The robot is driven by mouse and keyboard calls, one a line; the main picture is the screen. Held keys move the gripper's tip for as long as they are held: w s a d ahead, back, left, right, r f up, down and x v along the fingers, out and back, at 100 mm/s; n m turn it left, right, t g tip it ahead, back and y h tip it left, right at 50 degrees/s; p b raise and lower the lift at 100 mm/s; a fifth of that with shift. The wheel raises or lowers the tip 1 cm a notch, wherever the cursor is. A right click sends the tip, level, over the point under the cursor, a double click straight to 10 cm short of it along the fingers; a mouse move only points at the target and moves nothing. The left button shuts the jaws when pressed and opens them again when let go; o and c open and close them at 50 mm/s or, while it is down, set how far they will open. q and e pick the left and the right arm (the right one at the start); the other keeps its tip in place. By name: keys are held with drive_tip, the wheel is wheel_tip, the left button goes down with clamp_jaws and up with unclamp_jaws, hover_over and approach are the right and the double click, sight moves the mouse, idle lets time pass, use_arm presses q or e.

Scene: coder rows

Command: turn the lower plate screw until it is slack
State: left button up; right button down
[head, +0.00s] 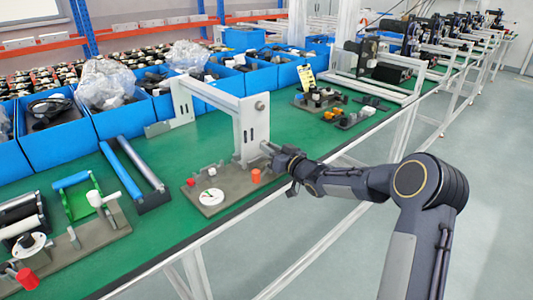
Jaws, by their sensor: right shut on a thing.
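A light grey frame (215,95) stands on the green bench, with an upright plate (246,130) at its near right end. A dark round upper screw (259,105) shows on the plate's face. My right gripper (270,151) comes in from the right and is at the lower part of this plate. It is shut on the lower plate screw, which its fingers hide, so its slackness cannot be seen. My left gripper is not in view.
A grey fixture base (230,192) with a white disc and an orange cylinder (256,176) lies just below my right gripper. Blue bins (60,130) line the back of the green bench (170,225). More fixtures (340,105) stand farther along. The aisle at right is clear.

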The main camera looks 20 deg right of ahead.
drive_tip(key=n+b, duration=0.5)
drive_tip(key=n, duration=0.1)
drive_tip(key=shift+f+b, duration=0.2)
drive_tip(key=shift+b, duration=0.2)
drive_tip(key=shift+r+n, duration=0.1)
drive_tip(key=shift+n, duration=0.5)
drive_tip(key=shift+r, duration=0.1)
drive_tip(key=c, duration=1.4)
unclamp_jaws()
drive_tip(key=shift+c, duration=0.2)
